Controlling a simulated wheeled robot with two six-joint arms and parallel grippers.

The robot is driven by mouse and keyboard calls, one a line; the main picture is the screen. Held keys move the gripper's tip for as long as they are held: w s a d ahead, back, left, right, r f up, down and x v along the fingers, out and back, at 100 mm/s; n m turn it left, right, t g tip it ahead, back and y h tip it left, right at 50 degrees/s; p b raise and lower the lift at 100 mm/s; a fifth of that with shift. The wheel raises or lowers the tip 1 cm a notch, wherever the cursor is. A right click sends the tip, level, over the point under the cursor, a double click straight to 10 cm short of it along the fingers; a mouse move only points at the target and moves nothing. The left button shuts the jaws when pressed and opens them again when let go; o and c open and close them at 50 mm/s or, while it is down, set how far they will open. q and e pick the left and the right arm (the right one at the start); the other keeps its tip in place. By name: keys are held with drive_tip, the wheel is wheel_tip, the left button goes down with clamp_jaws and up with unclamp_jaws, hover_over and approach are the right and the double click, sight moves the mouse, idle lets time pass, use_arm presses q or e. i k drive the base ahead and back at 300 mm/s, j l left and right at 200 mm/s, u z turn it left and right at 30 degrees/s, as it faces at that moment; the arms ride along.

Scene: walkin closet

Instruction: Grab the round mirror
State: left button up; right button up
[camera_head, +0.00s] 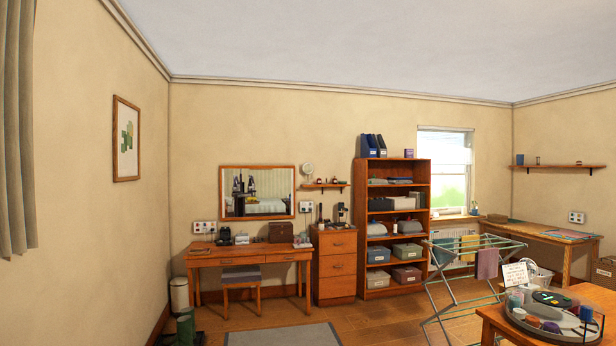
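A small round, pale disc (308,168), which looks like the round mirror, shows against the back wall just right of the large rectangular wall mirror (240,207). It is above the left part of a small wall shelf (324,186). It is too small to tell whether it stands on the shelf or hangs on the wall. Neither of my grippers is in view, except that dark upright shapes show reflected in the rectangular mirror.
Below stand a wooden desk (215,260) with a stool (241,275), a drawer cabinet (335,265) and a tall bookshelf (424,230). A drying rack (450,290) and a near table (491,316) fill the right. The floor by the rug (280,335) is open.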

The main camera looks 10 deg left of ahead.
sight(307, 168)
drive_tip(key=i, duration=5.15)
drive_tip(key=i+u, duration=0.25)
drive_tip(key=i, duration=0.6)
drive_tip(key=i+l+u, duration=0.1)
drive_tip(key=i+u, duration=0.15)
drive_tip(key=i, duration=0.65)
